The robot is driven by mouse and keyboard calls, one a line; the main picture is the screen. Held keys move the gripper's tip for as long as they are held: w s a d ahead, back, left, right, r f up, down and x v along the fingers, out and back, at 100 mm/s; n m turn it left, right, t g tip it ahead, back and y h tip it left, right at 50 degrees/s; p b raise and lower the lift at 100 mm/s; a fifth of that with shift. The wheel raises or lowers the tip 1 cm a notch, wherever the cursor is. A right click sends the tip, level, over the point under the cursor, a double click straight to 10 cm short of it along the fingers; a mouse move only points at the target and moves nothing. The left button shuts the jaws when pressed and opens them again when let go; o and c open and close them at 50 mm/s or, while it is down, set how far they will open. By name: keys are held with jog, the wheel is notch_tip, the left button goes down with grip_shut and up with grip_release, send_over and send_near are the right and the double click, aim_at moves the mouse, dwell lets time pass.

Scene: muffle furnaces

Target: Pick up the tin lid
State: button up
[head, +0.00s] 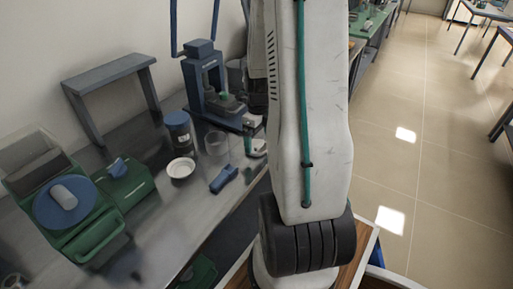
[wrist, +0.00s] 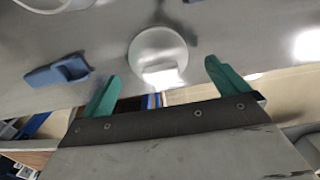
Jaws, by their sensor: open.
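A pale, shiny round disc (wrist: 158,50), which looks like the tin lid, lies flat on the grey bench in the wrist view. A bright glare covers its near edge. My gripper (wrist: 158,77) is open, its green fingers on either side of the disc's near part in the picture, with nothing held. I cannot tell its height above the bench. In the head view my gripper (head: 250,140) shows only partly beside my arm, and I cannot make out the disc there. A blue tin (head: 178,132) stands upright on the bench.
A blue block-like object (wrist: 57,71) lies left of the gripper. A clear beaker (head: 215,143) and a white dish (head: 181,168) stand nearby. A blue press-like stand (head: 205,85) is behind, and green devices (head: 85,215) are at left. The bench edge is close.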

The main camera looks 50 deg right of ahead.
aim_at(258, 143)
jog(key=shift+f, duration=1.5)
jog(key=c, duration=1.1)
jog(key=shift+o, duration=0.2)
jog(key=shift+r, duration=0.1)
